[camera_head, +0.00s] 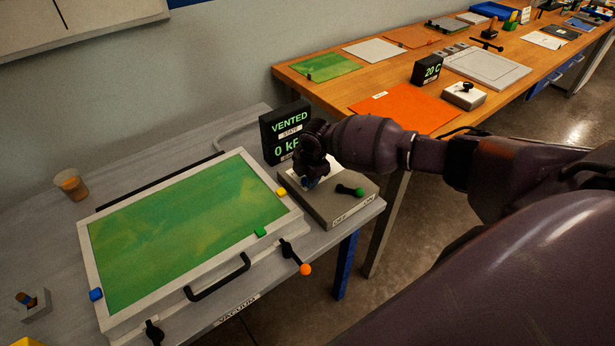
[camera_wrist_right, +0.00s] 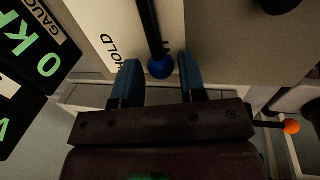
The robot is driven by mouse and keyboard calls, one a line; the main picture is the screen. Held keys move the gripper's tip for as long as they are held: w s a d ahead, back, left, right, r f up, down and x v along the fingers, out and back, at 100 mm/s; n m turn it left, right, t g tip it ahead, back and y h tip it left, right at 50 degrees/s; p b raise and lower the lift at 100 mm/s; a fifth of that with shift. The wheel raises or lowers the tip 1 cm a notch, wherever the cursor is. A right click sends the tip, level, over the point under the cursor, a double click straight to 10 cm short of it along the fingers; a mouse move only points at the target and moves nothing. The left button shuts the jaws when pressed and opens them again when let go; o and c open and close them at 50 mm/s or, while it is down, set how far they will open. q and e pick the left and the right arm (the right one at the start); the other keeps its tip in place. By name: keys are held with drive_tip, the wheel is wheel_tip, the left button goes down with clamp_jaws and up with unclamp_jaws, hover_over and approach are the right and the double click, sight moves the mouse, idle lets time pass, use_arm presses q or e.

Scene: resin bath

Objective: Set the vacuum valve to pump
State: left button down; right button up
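The grey valve box (camera_head: 338,206) stands at the right end of the grey bench, with a green-knobbed black lever (camera_head: 350,190) on top. In the right wrist view, a black lever with a blue knob (camera_wrist_right: 160,68) lies beside a label reading HOLD; my arm hides it in the head view. My right gripper (camera_head: 312,182) is over the box's left part. In its wrist view, my right gripper (camera_wrist_right: 160,82) is open, with its blue fingertips on either side of the blue knob and small gaps visible. The display (camera_head: 287,133) reads VENTED and 0 kPa. My left gripper is not in view.
A white-framed chamber with a green lid (camera_head: 185,232), a black handle (camera_head: 217,278) and an orange-knobbed clamp (camera_head: 304,269) lies left of the box. A cup (camera_head: 71,184) stands behind it. A wooden bench (camera_head: 460,115) with panels is at the back right.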

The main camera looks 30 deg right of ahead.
drive_tip(key=shift+c, duration=0.5)
drive_tip(key=c, duration=0.5)
clamp_jaws()
